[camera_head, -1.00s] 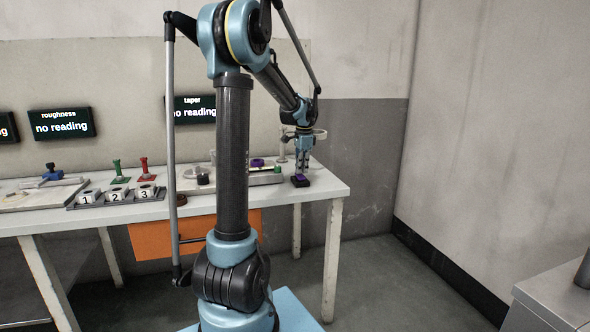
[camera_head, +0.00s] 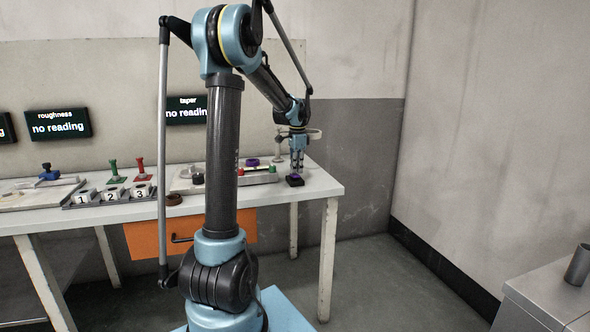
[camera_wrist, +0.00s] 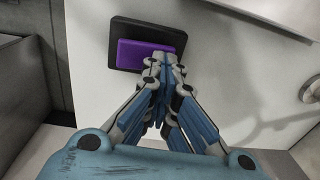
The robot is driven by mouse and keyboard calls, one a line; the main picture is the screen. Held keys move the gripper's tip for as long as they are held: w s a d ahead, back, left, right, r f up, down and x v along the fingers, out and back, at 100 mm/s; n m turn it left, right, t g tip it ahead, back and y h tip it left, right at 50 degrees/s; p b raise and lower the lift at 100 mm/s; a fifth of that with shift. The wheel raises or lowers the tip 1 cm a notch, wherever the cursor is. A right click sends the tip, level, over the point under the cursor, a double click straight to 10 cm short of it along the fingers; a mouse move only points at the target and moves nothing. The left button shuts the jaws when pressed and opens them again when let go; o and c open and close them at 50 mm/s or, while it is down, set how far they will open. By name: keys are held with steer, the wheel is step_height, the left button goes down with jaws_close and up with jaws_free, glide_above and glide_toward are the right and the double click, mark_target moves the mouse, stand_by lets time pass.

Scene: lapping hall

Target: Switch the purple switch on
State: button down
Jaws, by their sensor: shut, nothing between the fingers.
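The purple switch (camera_wrist: 146,53) is a purple rocker set in a black square base near the table's right edge. In the head view the switch (camera_head: 294,180) shows small beneath my gripper. My gripper (camera_wrist: 162,62) is shut and empty, its fingertips at the lower right part of the purple rocker in the wrist view. In the head view my gripper (camera_head: 296,168) points down just above the switch. I cannot tell whether the fingertips touch the rocker or which way it is set.
The white table (camera_head: 318,187) holds a long grey fixture (camera_head: 258,179) with a purple ring left of the switch, numbered blocks (camera_head: 112,197) and green and red handled tools (camera_head: 141,172). Screens (camera_head: 59,124) hang behind. Bare table lies right of the switch.

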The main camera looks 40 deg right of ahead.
steer(key=shift+s+a+f, duration=0.1)
steer(key=shift+s+a, duration=0.05)
steer(key=shift+s, duration=0.4)
steer(key=w+d+r, duration=0.1)
steer(key=w+r, duration=0.2)
steer(key=r, duration=1.1)
steer(key=shift+w, duration=0.25)
steer(key=shift+a+f, duration=0.1)
